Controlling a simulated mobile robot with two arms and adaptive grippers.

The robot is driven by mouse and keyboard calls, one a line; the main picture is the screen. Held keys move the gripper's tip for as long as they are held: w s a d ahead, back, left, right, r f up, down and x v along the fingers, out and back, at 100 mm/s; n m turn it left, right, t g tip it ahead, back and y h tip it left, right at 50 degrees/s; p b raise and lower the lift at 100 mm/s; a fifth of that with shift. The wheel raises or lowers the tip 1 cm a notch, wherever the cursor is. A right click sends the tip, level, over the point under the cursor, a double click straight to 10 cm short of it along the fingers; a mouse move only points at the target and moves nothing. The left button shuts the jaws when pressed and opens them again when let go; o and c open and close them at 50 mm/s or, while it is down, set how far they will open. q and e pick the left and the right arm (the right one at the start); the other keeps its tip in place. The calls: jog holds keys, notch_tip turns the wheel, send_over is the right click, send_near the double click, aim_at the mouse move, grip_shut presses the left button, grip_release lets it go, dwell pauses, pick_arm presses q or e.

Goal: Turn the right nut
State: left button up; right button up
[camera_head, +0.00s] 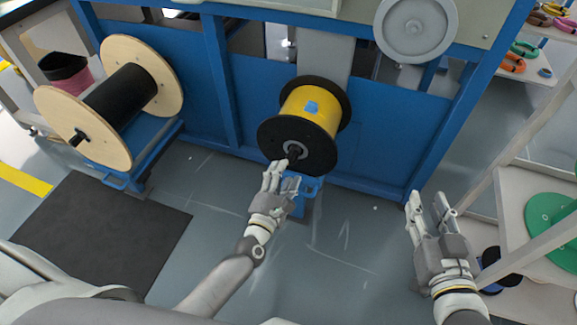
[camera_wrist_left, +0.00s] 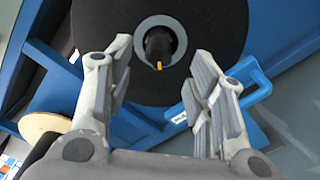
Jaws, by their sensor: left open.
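The yellow spool (camera_head: 299,103) with black flanges is mounted on the blue machine. A grey ring (camera_head: 295,149) and a dark shaft end, apparently the right nut (camera_head: 293,154), stick out at the centre of its front flange. In the left wrist view the dark nut (camera_wrist_left: 158,43) has an orange mark and sits inside the grey ring (camera_wrist_left: 179,42). My left gripper (camera_head: 281,178) is open just in front of the nut, with one finger on either side of its line in the wrist view; contact is not visible. My right gripper (camera_head: 431,205) is open and empty at the right.
A large wooden spool with black cable (camera_head: 117,98) stands at the left. A blue handle (camera_wrist_left: 262,82) is close to my left gripper's right finger. White shelving (camera_head: 510,205) with a green reel (camera_head: 553,222) is at the right. The floor (camera_head: 340,240) between the arms is clear.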

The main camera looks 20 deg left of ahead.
pick_arm(q)
jog(key=s, duration=0.7)
jog(key=shift+s+a, duration=0.15)
jog(key=shift+s, duration=0.15)
